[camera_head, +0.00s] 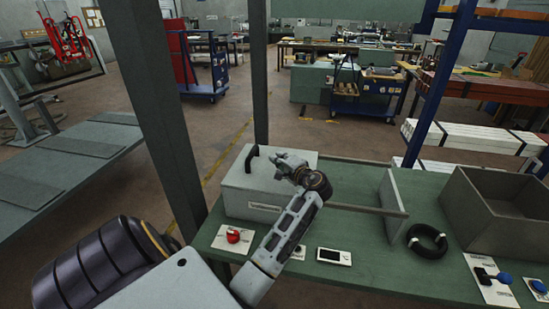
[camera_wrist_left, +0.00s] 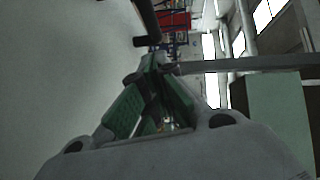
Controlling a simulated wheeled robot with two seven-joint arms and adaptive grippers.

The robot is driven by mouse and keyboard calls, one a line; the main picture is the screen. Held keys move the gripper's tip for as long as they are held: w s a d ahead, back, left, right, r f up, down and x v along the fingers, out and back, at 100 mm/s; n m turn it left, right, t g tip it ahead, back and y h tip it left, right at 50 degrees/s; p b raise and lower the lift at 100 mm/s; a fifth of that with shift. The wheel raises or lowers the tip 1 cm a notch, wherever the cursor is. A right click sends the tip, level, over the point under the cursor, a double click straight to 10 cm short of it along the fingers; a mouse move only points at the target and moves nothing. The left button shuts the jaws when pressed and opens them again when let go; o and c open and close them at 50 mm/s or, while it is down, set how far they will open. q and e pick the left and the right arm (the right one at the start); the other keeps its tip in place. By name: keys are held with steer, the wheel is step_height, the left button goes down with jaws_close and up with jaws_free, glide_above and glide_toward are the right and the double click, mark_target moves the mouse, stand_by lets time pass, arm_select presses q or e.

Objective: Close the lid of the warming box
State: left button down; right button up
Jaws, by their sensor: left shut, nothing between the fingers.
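The warming box (camera_head: 250,205) is a light grey box with a label on its front, at the left end of the green table. Its lid (camera_head: 240,178) lies over the top and looks flat; whether a small gap is left I cannot tell. A black handle (camera_head: 251,158) stands at the lid's left side. My left gripper (camera_head: 279,158) is shut and empty over the right part of the lid, right of the handle. In the left wrist view its fingertips (camera_wrist_left: 153,64) are beside a large pale surface. Contact with the lid cannot be told. My right gripper is out of view.
The green table (camera_head: 370,275) carries a red knob (camera_head: 233,236), a white device (camera_head: 334,256), an upright grey panel (camera_head: 393,207), a black cable coil (camera_head: 427,241) and an open grey bin (camera_head: 485,235). A grey post (camera_head: 160,110) stands left of the box.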

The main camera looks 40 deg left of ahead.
mark_target(284, 180)
arm_select(q)
steer(key=v, duration=0.4)
steer(key=shift+d+b, duration=0.25)
steer(key=shift+b, duration=0.15)
steer(key=shift+s+d+r, duration=0.15)
steer(key=shift+d, duration=0.4)
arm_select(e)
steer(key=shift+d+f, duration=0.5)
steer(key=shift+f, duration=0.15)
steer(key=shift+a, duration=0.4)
